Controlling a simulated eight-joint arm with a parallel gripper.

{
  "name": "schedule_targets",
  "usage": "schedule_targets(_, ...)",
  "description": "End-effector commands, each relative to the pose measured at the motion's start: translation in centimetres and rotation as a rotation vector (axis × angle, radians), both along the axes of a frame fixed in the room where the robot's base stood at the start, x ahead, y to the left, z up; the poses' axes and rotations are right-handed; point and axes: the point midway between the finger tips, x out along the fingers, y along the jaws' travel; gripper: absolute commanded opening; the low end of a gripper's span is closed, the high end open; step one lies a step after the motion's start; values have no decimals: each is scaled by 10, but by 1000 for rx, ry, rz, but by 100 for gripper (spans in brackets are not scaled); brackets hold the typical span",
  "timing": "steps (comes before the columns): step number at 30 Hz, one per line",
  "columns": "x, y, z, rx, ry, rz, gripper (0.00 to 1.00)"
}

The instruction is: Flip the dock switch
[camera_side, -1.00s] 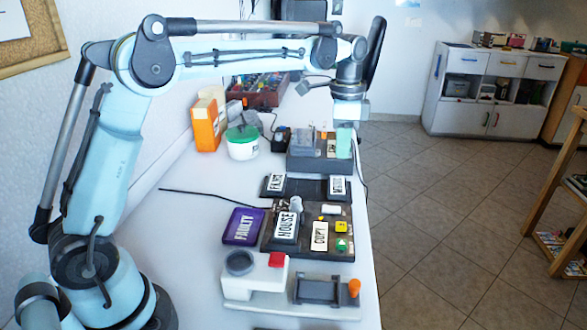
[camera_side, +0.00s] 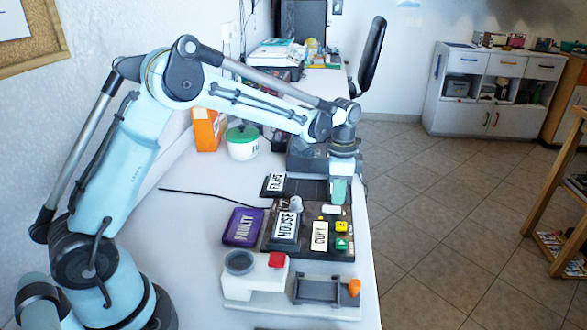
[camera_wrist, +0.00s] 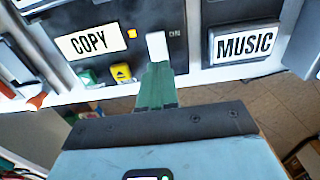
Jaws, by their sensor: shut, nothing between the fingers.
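The dock (camera_side: 293,249) is a dark grey unit on the white table, bearing the HOUSE and COPY labels. Its white switch (camera_side: 331,210) sits near the far right corner; in the wrist view the switch (camera_wrist: 156,45) is beside small "ON" lettering, with an orange light to its left. My gripper (camera_side: 338,203) points down just over that corner, its green fingers shut and empty. In the wrist view the fingertips (camera_wrist: 157,66) are at the near end of the switch; I cannot tell whether they touch it.
A yellow button (camera_side: 341,227) and a green button (camera_side: 341,244) are beside the switch. The FILMS shelf (camera_side: 307,187) is behind; its MUSIC disc (camera_wrist: 244,44) shows in the wrist view. A purple FAULTY case (camera_side: 243,227) lies left. The table's right edge is close.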

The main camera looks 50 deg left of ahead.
Motion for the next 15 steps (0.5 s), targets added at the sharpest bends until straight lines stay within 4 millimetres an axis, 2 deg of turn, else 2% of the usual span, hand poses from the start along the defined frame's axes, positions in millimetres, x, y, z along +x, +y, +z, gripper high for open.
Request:
schedule_targets(6,0,0,-17,0,0,0,0)
schedule_targets(15,0,0,-18,0,0,0,0)
